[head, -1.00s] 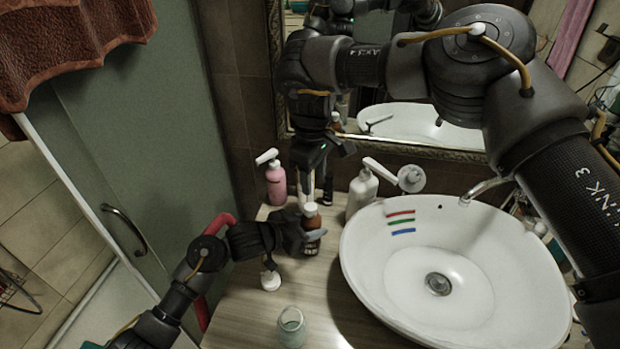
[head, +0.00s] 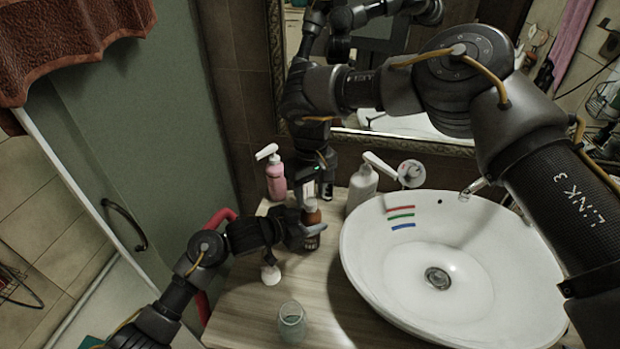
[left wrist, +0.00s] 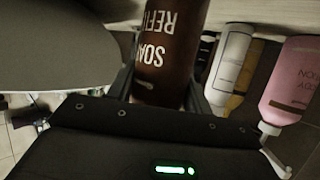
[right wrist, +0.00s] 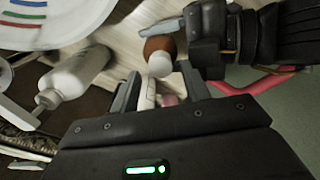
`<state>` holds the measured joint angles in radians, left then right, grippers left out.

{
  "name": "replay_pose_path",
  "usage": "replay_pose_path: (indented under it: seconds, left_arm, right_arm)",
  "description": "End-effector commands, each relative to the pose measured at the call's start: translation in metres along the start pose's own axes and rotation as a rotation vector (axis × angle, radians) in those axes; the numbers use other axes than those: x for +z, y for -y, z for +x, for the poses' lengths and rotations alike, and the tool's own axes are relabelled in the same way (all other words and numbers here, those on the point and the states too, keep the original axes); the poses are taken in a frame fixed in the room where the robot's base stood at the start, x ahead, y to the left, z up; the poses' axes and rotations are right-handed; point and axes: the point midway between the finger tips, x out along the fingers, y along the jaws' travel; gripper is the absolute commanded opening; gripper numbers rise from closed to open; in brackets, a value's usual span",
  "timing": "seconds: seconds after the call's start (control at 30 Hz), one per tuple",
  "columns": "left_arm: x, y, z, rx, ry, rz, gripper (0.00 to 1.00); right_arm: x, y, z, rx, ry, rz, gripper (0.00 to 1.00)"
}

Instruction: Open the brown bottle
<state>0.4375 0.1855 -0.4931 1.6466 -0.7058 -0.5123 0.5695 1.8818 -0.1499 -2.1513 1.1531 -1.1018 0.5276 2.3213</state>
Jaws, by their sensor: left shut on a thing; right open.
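The brown bottle (head: 312,238) stands upright on the counter left of the basin. My left gripper (head: 298,236) is shut around its body from the left. In the left wrist view the bottle (left wrist: 170,45), with white lettering, sits between the fingers (left wrist: 163,88). In the right wrist view the bottle (right wrist: 152,45) shows a white cap (right wrist: 160,65) on its top. My right gripper (head: 319,190) is close behind and above the bottle top in the head view. Its fingers (right wrist: 167,90) are open, and the cap is just beyond them, not gripped.
A pink pump bottle (head: 275,180) and a white pump bottle (head: 362,188) stand at the back near the right gripper. The white basin (head: 352,270) fills the right. A glass jar (head: 292,322) and a small white item (head: 271,275) stand in front.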

Motion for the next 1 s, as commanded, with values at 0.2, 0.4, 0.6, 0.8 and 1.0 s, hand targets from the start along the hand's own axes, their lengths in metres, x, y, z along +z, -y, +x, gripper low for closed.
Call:
replay_pose_path:
  seconds: [0.2, 0.4, 0.6, 0.8, 1.0]
  left_arm:
    - [0.004, -0.001, 0.001, 0.002, 0.009, -0.001, 0.0]
    - [0.005, -0.001, 0.001, 0.002, 0.01, -0.001, 0.0]
    - [0.005, -0.001, 0.001, 0.002, 0.01, -0.001, 0.0]
    - [0.005, -0.001, 0.001, 0.002, 0.01, -0.001, 0.0]
    - [0.005, -0.001, 0.001, 0.002, 0.011, -0.002, 0.0]
  right_arm:
    - [0.0, 0.0, 0.021, 0.0, 0.001, 0.0, 0.46]
    - [0.0, 0.0, 0.025, 0.0, 0.001, 0.0, 0.46]
    - [0.0, 0.0, 0.025, 0.0, 0.0, 0.0, 0.39]
    - [0.0, 0.0, 0.024, 0.0, 0.0, 0.0, 0.12]
    - [0.0, 0.0, 0.024, 0.001, 0.0, -0.014, 0.01]
